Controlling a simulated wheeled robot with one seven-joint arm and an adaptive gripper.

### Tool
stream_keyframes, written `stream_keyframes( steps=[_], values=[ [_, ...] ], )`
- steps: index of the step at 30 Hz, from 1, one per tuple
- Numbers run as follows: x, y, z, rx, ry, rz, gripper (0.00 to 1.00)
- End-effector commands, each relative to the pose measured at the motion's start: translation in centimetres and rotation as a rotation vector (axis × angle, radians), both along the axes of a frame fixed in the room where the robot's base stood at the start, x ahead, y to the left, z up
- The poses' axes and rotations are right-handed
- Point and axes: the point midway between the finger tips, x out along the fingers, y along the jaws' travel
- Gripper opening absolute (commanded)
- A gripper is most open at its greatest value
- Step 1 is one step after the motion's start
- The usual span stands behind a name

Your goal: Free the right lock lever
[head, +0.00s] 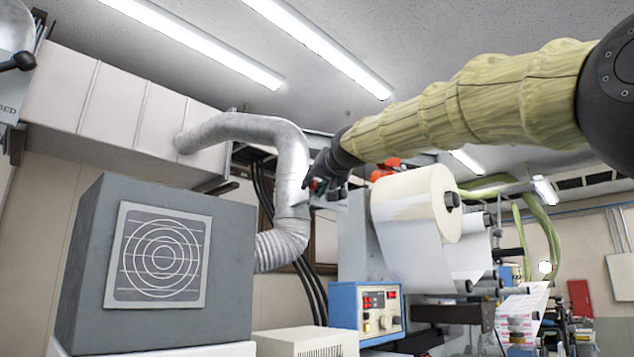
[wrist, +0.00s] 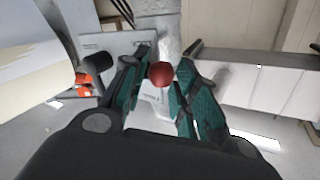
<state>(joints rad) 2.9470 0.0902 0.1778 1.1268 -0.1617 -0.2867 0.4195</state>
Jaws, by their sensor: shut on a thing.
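My gripper (wrist: 163,82) has dark jaws with teal pads, shut on a red ball knob (wrist: 160,74) that shows between the fingertips in the wrist view. The knob looks like the end of a lock lever, but the lever's shaft is hidden, so I cannot tell its angle. In the head view, my gripper (head: 316,184) is small and dark beside the upper left of the rewinder (head: 353,235), in front of the silver duct. The knob is too small there to make out clearly.
A large white roll (head: 408,205) sits on the rewinder, right of my gripper. Orange-red parts (wrist: 97,65) lie left of the jaws in the wrist view. A silver duct (head: 292,165) runs close behind the gripper. A blue control box (head: 368,312) stands below.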

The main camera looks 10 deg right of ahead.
Motion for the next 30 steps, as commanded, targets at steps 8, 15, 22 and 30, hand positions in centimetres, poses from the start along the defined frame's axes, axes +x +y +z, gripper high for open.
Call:
stream_keyframes(
  steps=[8,15,22,30],
  values=[
    [0.0,0.1,2.0,0.137,0.089,-0.001,0.05],
    [0.1,-0.2,3.3,0.308,0.203,-0.001,0.04],
    [0.4,-0.6,4.3,0.474,0.312,-0.001,0.03],
    [0.9,-1.4,5.0,0.678,0.447,-0.001,0.03]
  ],
)
